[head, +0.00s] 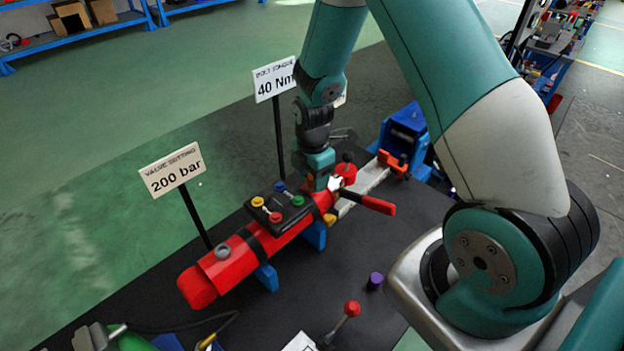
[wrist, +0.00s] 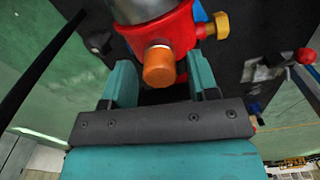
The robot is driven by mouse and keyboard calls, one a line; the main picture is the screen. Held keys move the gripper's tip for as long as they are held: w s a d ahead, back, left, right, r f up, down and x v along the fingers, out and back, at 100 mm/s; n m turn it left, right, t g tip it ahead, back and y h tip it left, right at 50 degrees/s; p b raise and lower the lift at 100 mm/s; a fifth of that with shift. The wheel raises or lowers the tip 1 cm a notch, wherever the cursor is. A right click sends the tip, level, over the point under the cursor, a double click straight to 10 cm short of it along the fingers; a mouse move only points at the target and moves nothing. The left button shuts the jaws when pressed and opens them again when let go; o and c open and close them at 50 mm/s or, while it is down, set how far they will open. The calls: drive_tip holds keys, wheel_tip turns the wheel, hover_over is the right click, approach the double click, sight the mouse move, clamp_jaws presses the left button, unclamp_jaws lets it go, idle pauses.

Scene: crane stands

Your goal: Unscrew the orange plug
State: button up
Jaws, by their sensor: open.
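The orange plug (wrist: 159,67) is a short round stub with a pale ring at its base. It sticks out of a red collar (wrist: 150,36) at the end of a grey metal cylinder in the wrist view. My gripper (wrist: 162,78) is open, with one teal finger on each side of the plug and gaps visible between. I cannot tell how deep the plug lies between them. In the head view my gripper (head: 318,168) is low over the end of the red cylinder (head: 238,254), and the plug is hidden there.
A yellow knob (wrist: 215,25) sits just right of the collar. A black block with coloured knobs (head: 282,209), a red-handled lever (head: 372,203) and a red knob (head: 346,172) crowd my gripper. Sign posts (head: 277,120) stand left. A purple piece (head: 375,281) lies on the table.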

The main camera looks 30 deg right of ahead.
drive_tip(key=m, duration=0.4)
drive_tip(key=shift+m, duration=0.3)
drive_tip(key=m, duration=0.3)
drive_tip(key=shift+m, duration=0.3)
drive_tip(key=m, duration=0.7)
clamp_jaws()
drive_tip(key=shift+r, duration=0.15)
